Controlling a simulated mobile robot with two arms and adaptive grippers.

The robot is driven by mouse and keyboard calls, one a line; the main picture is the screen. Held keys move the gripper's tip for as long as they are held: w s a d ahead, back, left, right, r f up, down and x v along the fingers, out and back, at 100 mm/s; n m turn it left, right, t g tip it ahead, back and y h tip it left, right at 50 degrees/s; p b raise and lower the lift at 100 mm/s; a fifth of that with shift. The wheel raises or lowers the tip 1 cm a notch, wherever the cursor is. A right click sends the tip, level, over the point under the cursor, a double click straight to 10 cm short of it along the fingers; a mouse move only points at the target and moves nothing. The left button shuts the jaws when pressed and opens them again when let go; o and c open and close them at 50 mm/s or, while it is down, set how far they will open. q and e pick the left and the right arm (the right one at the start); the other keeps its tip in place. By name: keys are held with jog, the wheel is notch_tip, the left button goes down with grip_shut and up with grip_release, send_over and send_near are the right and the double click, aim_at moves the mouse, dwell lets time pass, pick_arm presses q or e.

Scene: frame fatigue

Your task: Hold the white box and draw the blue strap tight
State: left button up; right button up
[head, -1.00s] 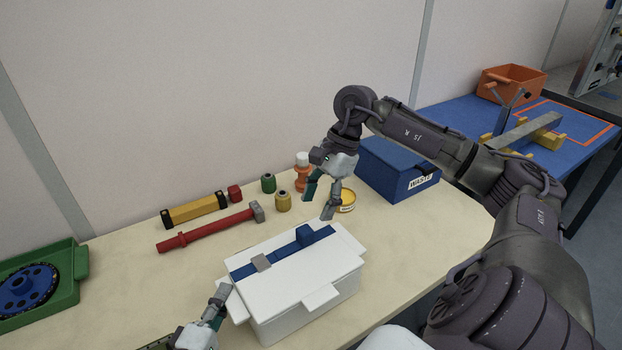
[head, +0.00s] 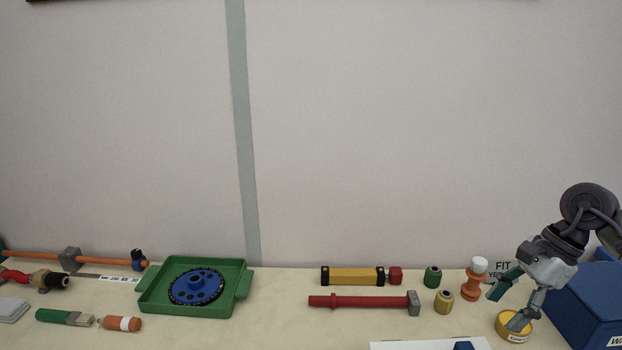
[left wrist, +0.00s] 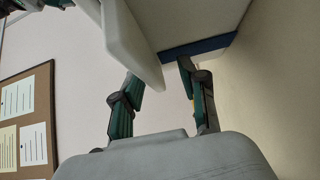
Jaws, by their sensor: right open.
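Only the back edge of the white box (head: 425,345) shows, at the bottom of the head view. A blue piece of the strap (head: 464,346) sits on it. In the left wrist view the white box (left wrist: 190,20) is overhead, with a blue band of strap (left wrist: 205,46) along it. My left gripper (left wrist: 160,75) has its fingers apart at the box's end, with a white flange near them; whether they grip it I cannot tell. My right gripper (head: 507,306) is open and empty, right of and beyond the box, one fingertip overlapping a yellow tin (head: 514,328) in the picture.
A blue waste bin (head: 590,305) stands at right. Behind the box lie a red hammer (head: 360,301), a yellow bar (head: 352,276), small spools and an orange-white bottle (head: 476,280). A green tray (head: 185,312) with a blue disc stands left. Bare table lies between tray and hammer.

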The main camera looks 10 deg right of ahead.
pick_arm(q)
jog(key=shift+s+r, duration=0.1)
jog(key=v, duration=1.2)
